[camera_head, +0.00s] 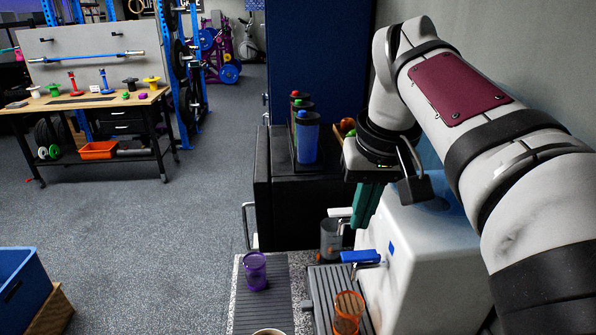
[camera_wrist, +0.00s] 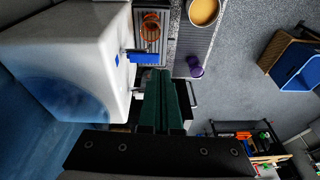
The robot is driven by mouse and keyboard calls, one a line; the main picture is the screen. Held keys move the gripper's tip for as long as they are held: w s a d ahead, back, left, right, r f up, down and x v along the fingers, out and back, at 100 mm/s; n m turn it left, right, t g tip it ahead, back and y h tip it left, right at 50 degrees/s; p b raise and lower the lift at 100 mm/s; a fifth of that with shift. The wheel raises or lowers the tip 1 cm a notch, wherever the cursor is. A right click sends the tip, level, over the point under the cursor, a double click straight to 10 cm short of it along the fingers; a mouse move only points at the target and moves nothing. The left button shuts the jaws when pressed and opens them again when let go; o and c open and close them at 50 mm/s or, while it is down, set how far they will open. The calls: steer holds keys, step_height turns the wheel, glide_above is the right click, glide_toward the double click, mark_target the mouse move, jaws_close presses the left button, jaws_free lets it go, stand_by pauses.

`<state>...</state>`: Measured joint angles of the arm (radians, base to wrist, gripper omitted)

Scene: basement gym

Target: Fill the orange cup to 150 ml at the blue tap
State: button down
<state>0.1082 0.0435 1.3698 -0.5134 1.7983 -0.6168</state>
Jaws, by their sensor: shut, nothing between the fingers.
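The orange cup (camera_head: 347,312) stands upright on a grey ribbed tray (camera_head: 321,295), in front of the blue tap (camera_head: 360,257). In the wrist view the orange cup (camera_wrist: 151,24) is near the top, with the blue tap (camera_wrist: 143,57) below it. The blue tap juts from a white dispenser (camera_head: 420,250). I cannot tell what level of liquid the cup holds. My gripper (camera_head: 359,224) has green fingers pointing down, above and behind the blue tap and apart from the cup. The fingers (camera_wrist: 159,72) are shut and empty.
A purple cup (camera_head: 255,270) stands on a ribbed mat to the left. A dark grey cup (camera_head: 331,240) is beyond the blue tap, near another tap. A bowl (camera_wrist: 204,10) shows at the near edge. Bottles (camera_head: 307,138) stand on a black cabinet behind.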

mark_target(349, 255)
steer(key=w+r, duration=0.1)
steer(key=w+d+r, duration=0.1)
steer(key=shift+w+d+r+n, duration=0.1)
steer(key=shift+w+n, duration=0.2)
steer(key=shift+w, duration=0.05)
steer(key=x, duration=1.3)
steer(key=shift+s, duration=0.15)
steer(key=shift+f+t, duration=0.3)
steer(key=shift+f, duration=0.25)
